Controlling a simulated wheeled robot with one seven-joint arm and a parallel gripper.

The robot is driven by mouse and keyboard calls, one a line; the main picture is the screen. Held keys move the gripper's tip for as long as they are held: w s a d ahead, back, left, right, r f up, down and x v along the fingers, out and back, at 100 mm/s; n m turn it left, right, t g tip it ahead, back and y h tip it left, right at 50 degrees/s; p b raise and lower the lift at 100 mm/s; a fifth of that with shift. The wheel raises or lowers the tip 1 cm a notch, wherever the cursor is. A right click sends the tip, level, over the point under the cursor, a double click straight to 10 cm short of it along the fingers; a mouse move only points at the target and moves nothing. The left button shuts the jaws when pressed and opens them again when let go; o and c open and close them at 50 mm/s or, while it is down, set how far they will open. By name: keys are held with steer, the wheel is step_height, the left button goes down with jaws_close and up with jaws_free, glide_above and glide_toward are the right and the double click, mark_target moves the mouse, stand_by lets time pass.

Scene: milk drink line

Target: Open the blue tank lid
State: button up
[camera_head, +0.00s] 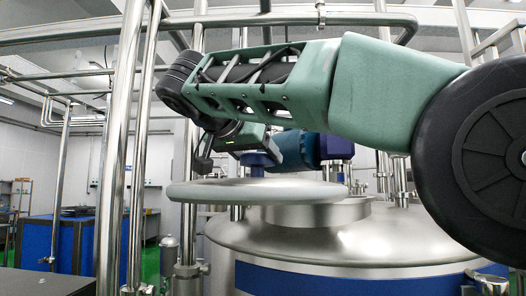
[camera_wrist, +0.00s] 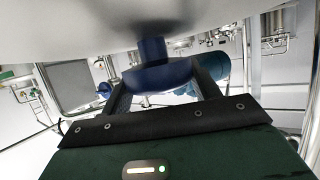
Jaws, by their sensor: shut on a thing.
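The round silver tank lid (camera_head: 245,193) is in the middle of the head view. It sits off to the left of the wide metal neck (camera_head: 335,211) of the tank with the blue band (camera_head: 330,280), and its right part overlaps the neck. The lid looks raised and roughly level, but any gap beneath it is hard to judge. A blue knob (camera_wrist: 152,55) stands on the lid, close in the wrist view. My gripper (camera_wrist: 160,82) is shut on this knob, one finger on each side. In the head view my arm partly hides the gripper and knob.
Vertical steel pipes (camera_head: 115,160) stand just left of the lid, and pipes run overhead. Blue and purple parts (camera_head: 300,148) show behind the lid. A small fitting (camera_head: 490,283) is at the lower right.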

steer(key=shift+f, duration=0.15)
steer(key=o, duration=1.4)
steer(key=shift+w, duration=0.1)
steer(key=shift+c, duration=0.2)
steer(key=shift+a, duration=0.1)
steer(key=p+v, duration=0.2)
steer(key=v, duration=1.5)
steer(key=shift+r+p, duration=0.2)
steer(key=shift+p, duration=0.15)
steer(key=shift+a, duration=0.15)
